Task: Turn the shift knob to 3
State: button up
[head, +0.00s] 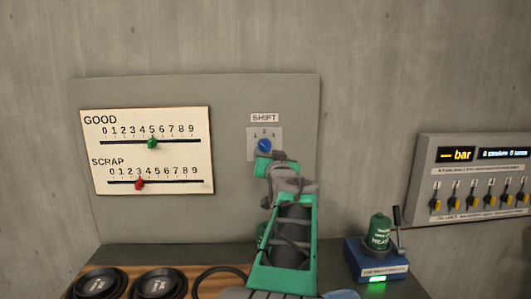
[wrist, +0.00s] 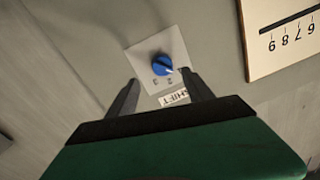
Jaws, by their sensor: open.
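The blue shift knob (head: 264,145) sits on a small pale plate (head: 251,136) under the SHIFT label, with 1, 2 and 3 around it. In the wrist view, where the label appears upside down, the knob (wrist: 161,65) has a white mark toward its lower right. Which number it points to is hard to tell. My gripper (head: 263,160) is just below the knob in the head view and hides part of the plate. In the wrist view my gripper (wrist: 160,78) is open, with a dark finger on each side of the knob, and I see no contact.
A white GOOD and SCRAP slider board (head: 195,150) is left on the same grey panel. A green canister (head: 380,232) on a blue base stands at lower right. A switch box (head: 475,180) hangs at far right. Black round pieces (head: 101,284) lie at lower left.

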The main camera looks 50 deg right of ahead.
aim_at(265, 149)
jog(key=p+x, duration=0.2)
jog(key=x, duration=0.5)
jog(key=shift+w, duration=0.25)
jog(key=shift+c, duration=0.6)
jog(key=shift+f, duration=0.1)
grip_shut()
